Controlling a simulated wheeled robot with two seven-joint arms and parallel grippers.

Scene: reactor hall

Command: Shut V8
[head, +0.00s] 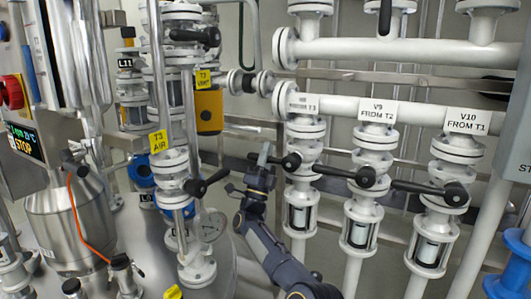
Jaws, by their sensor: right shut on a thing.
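The valve that I take as V8 (303,128) is a white flanged valve on the left of a row of three; its white label (303,104) is hard to read. V9 and V10 stand to its right. Its black lever (290,161) points left from the hub, roughly level and across the vertical pipe. My right gripper (262,163) is at the left end of this lever, shut on it; the fingertips are small and partly merge with the dark lever. My left gripper is out of view.
V9 (376,140) and V10 (458,150) have black levers pointing left; the V9 lever (340,173) ends close to V8's body. Left of my gripper are the T3 AIR valve's lever (208,183) and a round gauge (210,225). White pipes run above.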

